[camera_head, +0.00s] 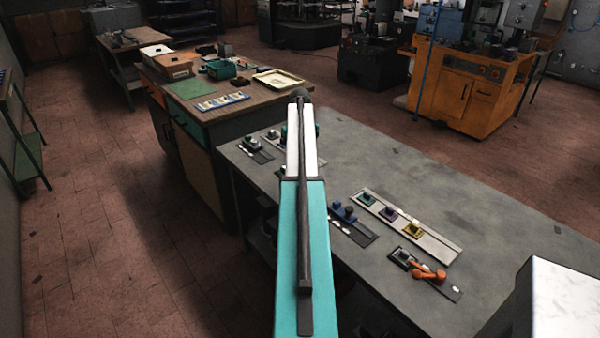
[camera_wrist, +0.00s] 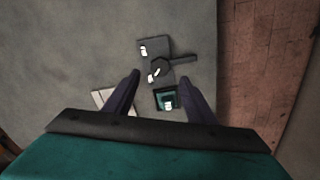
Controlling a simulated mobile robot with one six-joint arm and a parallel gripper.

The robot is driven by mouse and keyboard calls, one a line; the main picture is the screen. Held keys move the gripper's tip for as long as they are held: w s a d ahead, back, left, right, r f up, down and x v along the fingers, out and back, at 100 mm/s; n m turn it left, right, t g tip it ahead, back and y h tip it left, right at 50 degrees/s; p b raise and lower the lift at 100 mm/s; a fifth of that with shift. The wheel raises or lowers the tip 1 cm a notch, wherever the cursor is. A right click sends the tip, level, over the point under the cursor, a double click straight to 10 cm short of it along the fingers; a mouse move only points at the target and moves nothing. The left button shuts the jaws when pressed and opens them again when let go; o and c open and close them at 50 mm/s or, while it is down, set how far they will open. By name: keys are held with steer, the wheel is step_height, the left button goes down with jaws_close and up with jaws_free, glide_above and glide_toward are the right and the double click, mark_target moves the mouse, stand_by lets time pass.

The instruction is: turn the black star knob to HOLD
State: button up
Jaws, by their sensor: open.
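In the wrist view a dark plate (camera_wrist: 153,48) lies on the grey bench. A black knob-like part (camera_wrist: 160,67) sits on its lower half, with a dark bar reaching to the right. Two small white marks are on or beside the plate; I cannot read HOLD or tell the knob's setting. My gripper (camera_wrist: 161,78) is open, its dark fingers on either side of the knob in the picture. No contact shows, and I cannot tell the height gap. In the head view my own arm hides the knob and most of the gripper.
A teal block (camera_wrist: 166,99) lies just below the knob in the wrist view, between the fingers. In the head view the grey bench (camera_head: 400,185) also carries an orange lever (camera_head: 429,274) and a pale plate with several coloured knobs (camera_head: 441,247).

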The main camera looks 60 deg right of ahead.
steer(key=shift+f+p, duration=0.75)
steer(key=shift+f, duration=2.6)
steer(key=shift+c, duration=0.2)
jaws_close()
